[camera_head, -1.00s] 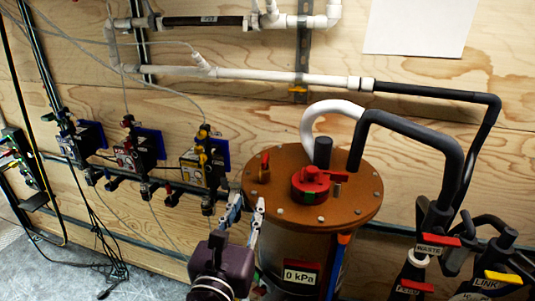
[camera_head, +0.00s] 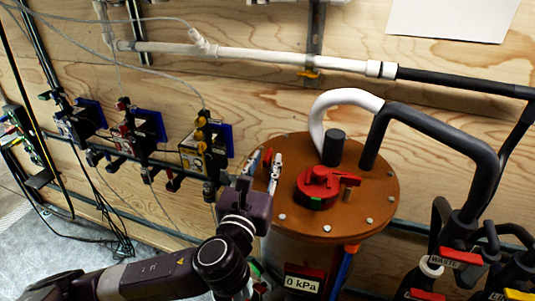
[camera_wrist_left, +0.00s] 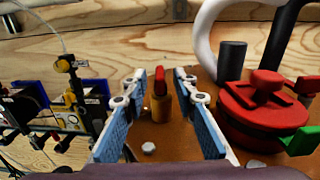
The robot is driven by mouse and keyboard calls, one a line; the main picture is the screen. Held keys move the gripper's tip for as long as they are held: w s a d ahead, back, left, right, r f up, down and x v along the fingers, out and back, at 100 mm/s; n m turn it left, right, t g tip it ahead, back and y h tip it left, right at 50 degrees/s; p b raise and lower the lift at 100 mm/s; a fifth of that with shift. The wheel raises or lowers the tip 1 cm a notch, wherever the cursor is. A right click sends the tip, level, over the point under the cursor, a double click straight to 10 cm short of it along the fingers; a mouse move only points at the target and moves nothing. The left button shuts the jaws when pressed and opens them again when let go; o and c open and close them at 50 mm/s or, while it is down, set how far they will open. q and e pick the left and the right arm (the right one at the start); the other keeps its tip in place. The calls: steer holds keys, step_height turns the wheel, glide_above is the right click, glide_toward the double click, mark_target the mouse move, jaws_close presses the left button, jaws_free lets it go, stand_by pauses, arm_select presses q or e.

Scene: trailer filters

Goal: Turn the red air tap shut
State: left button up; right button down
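The red air tap (camera_head: 267,158) is a small upright red handle on a brass body, on the left side of the round orange-brown lid (camera_head: 370,208). In the left wrist view the tap's red handle (camera_wrist_left: 160,82) and brass body (camera_wrist_left: 161,107) show between my fingers. My left gripper (camera_head: 264,170) is open, with one finger on each side of the tap. In the left wrist view both blue-padded fingers (camera_wrist_left: 158,78) stand apart with a gap beside the handle. I see no contact. My right gripper is not in view.
A larger red round cap (camera_head: 319,186) with a green mark sits mid-lid, right of my gripper. A dark post (camera_head: 334,147), a white hose (camera_head: 335,103) and a thick black hose (camera_head: 440,130) rise behind. A "0 kPa" display (camera_head: 303,283) is on the vessel's front.

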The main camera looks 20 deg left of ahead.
arm_select(q)
steer(key=shift+w, duration=0.7)
steer(key=shift+w+f, duration=0.1)
steer(key=shift+w, duration=0.4)
jaws_close()
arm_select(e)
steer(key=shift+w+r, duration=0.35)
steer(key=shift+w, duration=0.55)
